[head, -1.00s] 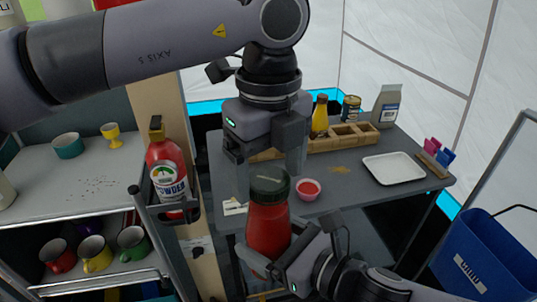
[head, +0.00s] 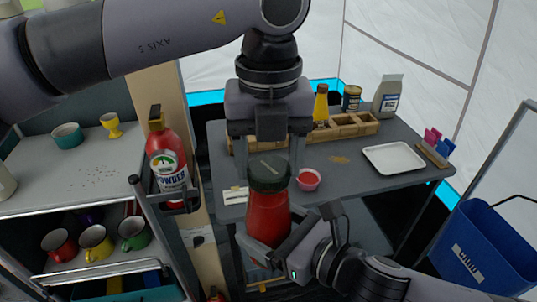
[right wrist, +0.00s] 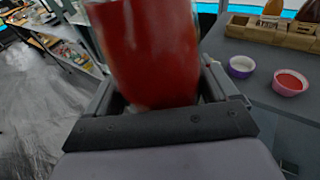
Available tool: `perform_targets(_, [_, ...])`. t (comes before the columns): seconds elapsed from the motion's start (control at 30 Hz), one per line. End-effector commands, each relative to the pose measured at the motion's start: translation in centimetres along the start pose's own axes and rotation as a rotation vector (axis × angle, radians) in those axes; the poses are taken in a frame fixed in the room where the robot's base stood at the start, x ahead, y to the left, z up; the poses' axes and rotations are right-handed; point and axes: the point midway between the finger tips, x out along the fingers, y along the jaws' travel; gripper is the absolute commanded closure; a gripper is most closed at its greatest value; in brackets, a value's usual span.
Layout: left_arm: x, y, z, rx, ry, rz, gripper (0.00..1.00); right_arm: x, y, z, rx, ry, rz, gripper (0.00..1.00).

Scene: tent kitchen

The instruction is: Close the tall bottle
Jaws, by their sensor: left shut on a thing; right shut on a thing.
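The tall bottle (head: 268,222) is red and near upright, in front of the table. Its dark green lid (head: 268,178) sits at the top of the bottle; I cannot tell how tightly it is seated. My left gripper (head: 269,160) points down from above, shut on the lid with a finger on either side. My right gripper (head: 268,243) comes in from the lower right and is shut around the bottle's lower body. In the right wrist view, the red bottle body (right wrist: 150,55) stands between the right fingers; the lid is out of frame.
Behind is a grey table (head: 335,190) with a small red-filled bowl (head: 308,180), a white tray (head: 393,159) and a wooden crate (head: 345,130). A blue bin (head: 485,250) stands at right.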

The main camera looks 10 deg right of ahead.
Motion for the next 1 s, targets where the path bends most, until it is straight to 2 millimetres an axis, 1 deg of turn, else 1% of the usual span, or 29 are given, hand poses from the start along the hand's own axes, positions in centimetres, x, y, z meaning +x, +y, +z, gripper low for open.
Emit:
perform_targets(0.03, [-0.02,-0.02,-0.01,0.077,0.0,0.0,0.75,-0.02,0.07,0.43,-0.002,-0.011,0.003,0.98])
perform_targets(1.0, [0.03,0.03,0.08,1.624,-0.001,0.002,0.75,-0.03,0.08,0.43,-0.002,-0.011,0.003,0.98])
